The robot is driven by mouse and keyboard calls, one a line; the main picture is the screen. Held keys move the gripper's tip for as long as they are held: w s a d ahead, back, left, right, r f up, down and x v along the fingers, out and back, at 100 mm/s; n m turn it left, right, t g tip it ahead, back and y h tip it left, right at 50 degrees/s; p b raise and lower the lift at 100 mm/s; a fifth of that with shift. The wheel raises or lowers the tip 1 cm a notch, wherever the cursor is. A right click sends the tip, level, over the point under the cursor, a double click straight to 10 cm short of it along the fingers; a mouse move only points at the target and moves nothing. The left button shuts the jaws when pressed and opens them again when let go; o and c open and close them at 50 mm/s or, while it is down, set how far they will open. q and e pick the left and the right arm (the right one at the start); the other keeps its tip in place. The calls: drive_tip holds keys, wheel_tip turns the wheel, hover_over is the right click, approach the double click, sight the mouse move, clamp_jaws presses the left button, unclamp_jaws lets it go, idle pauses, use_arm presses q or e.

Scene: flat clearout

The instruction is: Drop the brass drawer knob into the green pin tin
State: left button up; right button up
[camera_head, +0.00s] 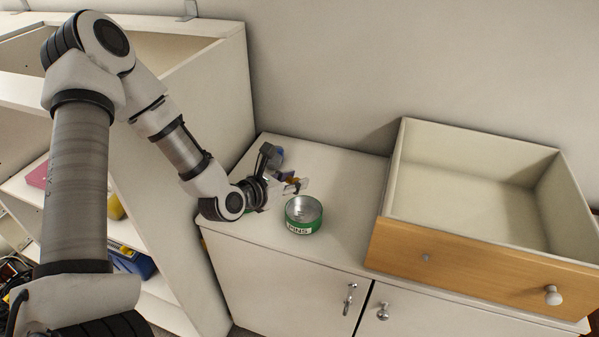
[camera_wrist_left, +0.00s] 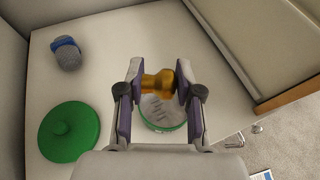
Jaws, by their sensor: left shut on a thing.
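The brass drawer knob (camera_wrist_left: 158,86) is between the two fingers of my left gripper (camera_wrist_left: 159,88), and the fingers are shut on it. In the head view my left gripper (camera_head: 291,183) is above the cabinet top, just behind and left of the green pin tin (camera_head: 301,229). The tin stands open and upright, with a pale inside and a label reading PINS. In the left wrist view the tin (camera_wrist_left: 163,113) shows below and partly behind the knob, which appears to be above it. My right gripper is in neither view.
A round green lid (camera_wrist_left: 70,132) lies on the cabinet top (camera_head: 345,185). A grey roll-like thing with a blue band (camera_wrist_left: 67,53) lies behind it. A pulled-out drawer with a wooden front (camera_head: 470,268) sits on the right. A white shelf unit (camera_head: 225,95) rises on the left.

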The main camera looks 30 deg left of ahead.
use_arm(q)
drive_tip(key=f+b, duration=0.1)
drive_tip(key=f, duration=0.1)
drive_tip(key=w+f, duration=0.1)
drive_tip(key=f, duration=0.1)
drive_tip(key=shift+w+d+f+b, duration=0.1)
drive_tip(key=shift+d+f+b, duration=0.05)
drive_tip(key=shift+f+b, duration=0.25)
drive_tip(key=shift+s+r, duration=0.3)
drive_tip(key=shift+r, duration=0.05)
drive_tip(key=o, duration=0.9)
drive_tip(key=shift+c, duration=0.2)
drive_tip(key=shift+o, duration=1.1)
drive_tip(key=shift+w+f, duration=0.1)
drive_tip(key=shift+w, duration=0.05)
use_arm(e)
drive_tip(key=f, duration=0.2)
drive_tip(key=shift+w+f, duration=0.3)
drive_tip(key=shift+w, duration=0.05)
use_arm(q)
wheel_tip(320, 180, up, 10)
drive_tip(key=shift+r, duration=0.1)
